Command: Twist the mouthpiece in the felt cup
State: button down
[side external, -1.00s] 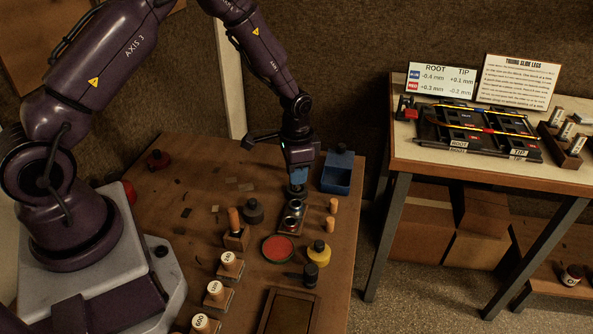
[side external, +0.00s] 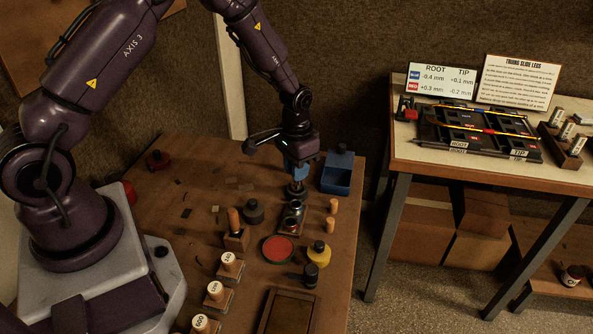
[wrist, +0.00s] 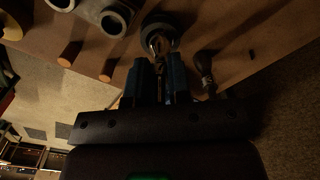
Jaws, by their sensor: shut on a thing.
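My gripper (side external: 297,176) is at the far end of a small dark rack (side external: 290,232), with its blue fingers pointing down. In the wrist view the blue fingers (wrist: 163,70) are shut on the mouthpiece (wrist: 158,43), a slim piece with a brassy glint. The mouthpiece also shows as a small dark metallic shape below the fingers in the side view (side external: 297,187). Its far end is at a round grey felt cup (wrist: 172,24). I cannot tell how deep it sits in the cup. The fingers hide its near part.
Two other round grey cups (wrist: 115,20) are in line beside it. The table's right edge is near.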

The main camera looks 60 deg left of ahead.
jog(key=shift+r, duration=2.6)
jog(key=shift+s, duration=0.1)
jog(key=s+d+r, duration=0.5)
jog(key=d+r, duration=0.1)
jog(key=r, duration=0.2)
jog(key=shift+s, duration=0.25)
jog(key=shift+r, duration=0.1)
